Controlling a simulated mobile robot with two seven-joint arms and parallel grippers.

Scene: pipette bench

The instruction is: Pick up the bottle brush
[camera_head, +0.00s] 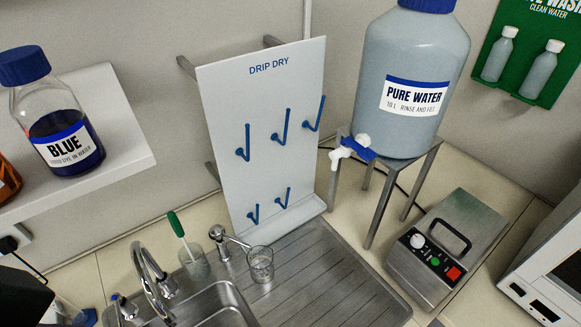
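The bottle brush (175,223) stands tilted in a clear cup (196,265) behind the sink. Its green handle points up and to the left, and its thin pale shaft runs down into the cup. Its lower end is hard to make out through the cup wall. Neither of my grippers can be made out in the head view.
The steel tap (150,275) stands just left of the cup; a clear beaker (260,264) is to its right. The drip-dry board (262,120) with blue pegs rises behind. A shelf (115,150) holding a blue-dye bottle (62,125) overhangs at left.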

